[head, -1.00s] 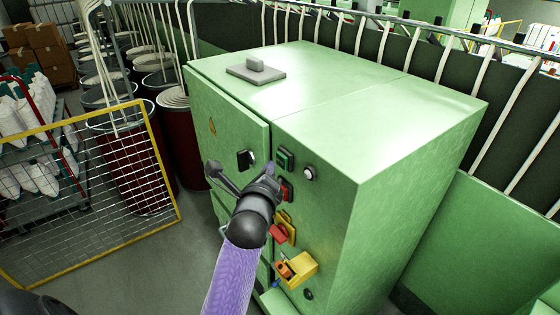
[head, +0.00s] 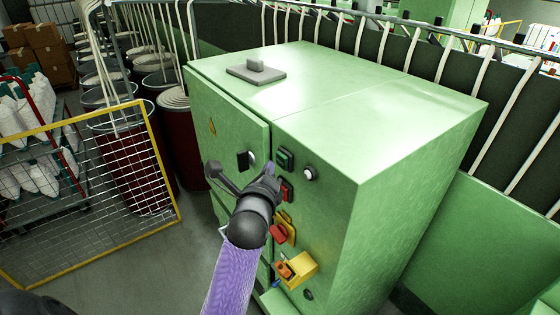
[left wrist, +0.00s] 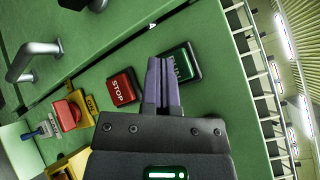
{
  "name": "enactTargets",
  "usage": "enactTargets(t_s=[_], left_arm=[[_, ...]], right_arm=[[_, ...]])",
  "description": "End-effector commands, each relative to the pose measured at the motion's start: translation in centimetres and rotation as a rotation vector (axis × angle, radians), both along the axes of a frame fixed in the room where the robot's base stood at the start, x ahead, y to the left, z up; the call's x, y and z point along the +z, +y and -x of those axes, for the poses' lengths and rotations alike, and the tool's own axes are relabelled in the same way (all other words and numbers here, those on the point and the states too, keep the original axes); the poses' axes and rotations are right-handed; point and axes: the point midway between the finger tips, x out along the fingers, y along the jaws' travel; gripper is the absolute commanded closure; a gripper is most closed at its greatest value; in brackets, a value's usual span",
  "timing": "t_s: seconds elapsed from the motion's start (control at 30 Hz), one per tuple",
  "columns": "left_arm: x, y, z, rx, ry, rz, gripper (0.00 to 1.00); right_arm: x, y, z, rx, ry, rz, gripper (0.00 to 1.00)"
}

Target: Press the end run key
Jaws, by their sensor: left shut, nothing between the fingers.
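The red key marked STOP (left wrist: 121,88) is on the green cabinet's front panel, in a dark square frame. In the head view the red key (head: 287,192) shows just right of my gripper, partly covered by it. A green key (left wrist: 184,64) with white lettering is next to it; it also shows in the head view (head: 285,157). My left gripper (head: 271,170) is shut and empty, pointing at the panel. In the left wrist view its fingertips (left wrist: 158,61) lie between the two keys, nearer the green one; I cannot tell whether they touch the panel. My right gripper is out of view.
Below the keys are a red knob on a yellow plate (left wrist: 86,104) and a yellow box (head: 303,268). A round white button (head: 310,173) is to the right. A door handle (left wrist: 36,58) sticks out. A yellow-framed mesh guard (head: 88,190) stands at left.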

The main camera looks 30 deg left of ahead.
Motion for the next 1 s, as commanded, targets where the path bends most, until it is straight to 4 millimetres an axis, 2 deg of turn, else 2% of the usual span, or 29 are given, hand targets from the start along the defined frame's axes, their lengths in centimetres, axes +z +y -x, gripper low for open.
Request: enactTargets(t_s=[1.0], left_arm=[[0.03,-0.33,-0.77,0.0,0.0,0.0,1.0]], right_arm=[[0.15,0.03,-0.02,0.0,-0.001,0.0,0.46]])
